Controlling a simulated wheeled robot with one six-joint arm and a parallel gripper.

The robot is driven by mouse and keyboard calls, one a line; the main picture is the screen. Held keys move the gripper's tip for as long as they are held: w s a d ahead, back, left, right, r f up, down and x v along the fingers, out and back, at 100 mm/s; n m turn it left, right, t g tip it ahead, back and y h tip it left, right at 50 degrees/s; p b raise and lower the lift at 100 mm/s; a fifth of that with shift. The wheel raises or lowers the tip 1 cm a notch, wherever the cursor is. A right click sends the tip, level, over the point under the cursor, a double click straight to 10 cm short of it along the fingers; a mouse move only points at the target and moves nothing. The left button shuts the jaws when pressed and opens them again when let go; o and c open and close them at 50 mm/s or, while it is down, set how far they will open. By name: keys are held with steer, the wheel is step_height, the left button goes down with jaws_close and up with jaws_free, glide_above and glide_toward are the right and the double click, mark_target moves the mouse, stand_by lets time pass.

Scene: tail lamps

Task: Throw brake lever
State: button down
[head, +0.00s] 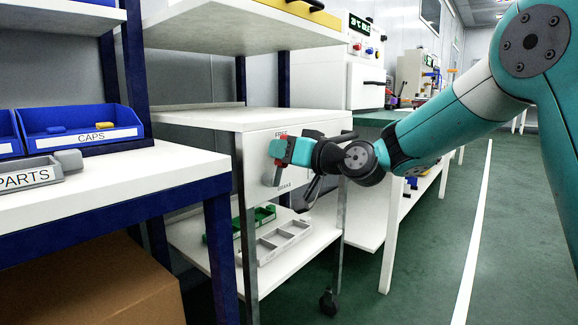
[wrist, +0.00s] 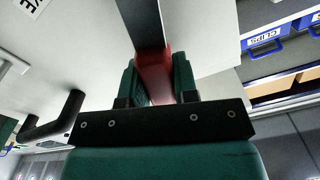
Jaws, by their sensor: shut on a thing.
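The brake lever (head: 278,158) is on the end panel of a white-topped cart (head: 262,119). Its red grip (wrist: 153,80) continues into a dark bar in the wrist view. In the head view the lever points up, near the upper FREE label (head: 281,134) and above the BRAKE label (head: 284,187). My gripper (wrist: 157,86) is shut on the red grip, with one green finger on each side of it. In the head view my gripper (head: 284,149) partly hides the lever and the panel.
A black handle (wrist: 48,122) is left of my gripper in the wrist view. The cart's lower shelf carries a grey tray (head: 275,242) and a green tray (head: 250,222). A blue-legged table (head: 190,178) with bins stands at left. Green floor is clear at right.

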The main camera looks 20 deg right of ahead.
steer(key=shift+s+a+n+b, duration=0.35)
steer(key=shift+a+n+b, duration=0.1)
steer(key=shift+n+b, duration=0.5)
steer(key=shift+s+a+n+b, duration=0.4)
steer(key=shift+n+b, duration=0.3)
steer(key=shift+n, duration=0.35)
steer(key=shift+w, duration=0.1)
steer(key=c, duration=0.9)
jaws_free()
steer(key=shift+a+r, duration=0.1)
steer(key=p+v, duration=0.1)
steer(key=v, duration=1.6)
